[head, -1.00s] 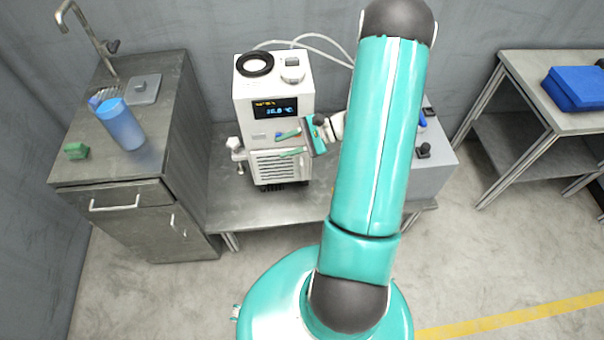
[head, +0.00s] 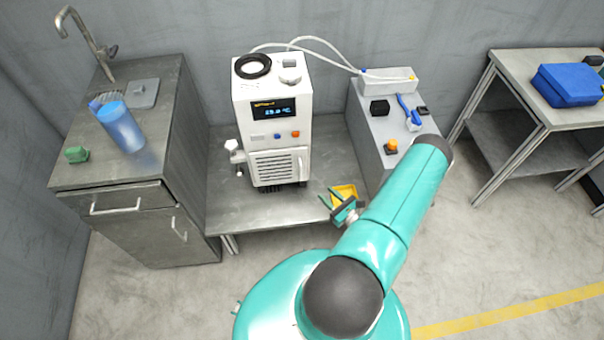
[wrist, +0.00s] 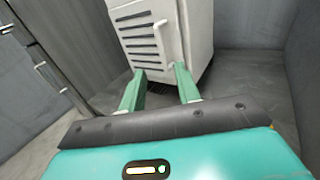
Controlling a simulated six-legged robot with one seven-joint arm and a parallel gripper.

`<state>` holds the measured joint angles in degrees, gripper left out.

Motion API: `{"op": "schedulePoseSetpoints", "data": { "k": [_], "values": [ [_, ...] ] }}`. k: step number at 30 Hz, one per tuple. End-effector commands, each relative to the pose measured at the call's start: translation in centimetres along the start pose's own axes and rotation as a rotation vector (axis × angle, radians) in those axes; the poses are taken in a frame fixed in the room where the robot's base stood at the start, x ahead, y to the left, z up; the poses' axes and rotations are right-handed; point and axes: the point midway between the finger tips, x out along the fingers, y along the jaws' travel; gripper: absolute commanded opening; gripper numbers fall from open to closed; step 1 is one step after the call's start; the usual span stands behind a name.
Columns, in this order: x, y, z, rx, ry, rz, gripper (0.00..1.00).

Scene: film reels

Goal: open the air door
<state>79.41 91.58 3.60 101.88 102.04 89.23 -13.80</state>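The air door appears to be the slatted white panel (head: 276,167) low on the front of a white machine (head: 270,108). It looks closed, flush with the body. A white upright handle stands on its right side (head: 300,162); the slats (wrist: 137,38) and handle (wrist: 161,42) also show in the wrist view. My gripper (head: 328,194) is open and empty, in front of the machine and to its right. In the wrist view the two green fingers (wrist: 160,70) are spread apart below the handle, touching nothing.
The machine stands on a low metal bench (head: 240,212). A metal cabinet (head: 140,215) is on the left; a grey box with controls (head: 372,130) is on the right. Hoses (head: 325,42) run behind.

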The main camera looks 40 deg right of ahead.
Motion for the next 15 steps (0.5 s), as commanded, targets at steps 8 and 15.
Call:
{"op": "schedulePoseSetpoints", "data": {
  "k": [8, 15],
  "values": [
    [4.2, 0.1, 0.1, -0.003, -0.001, 0.007, 0.32],
    [9.1, 0.2, 0.1, -0.003, -0.002, 0.009, 0.32]
  ]
}}
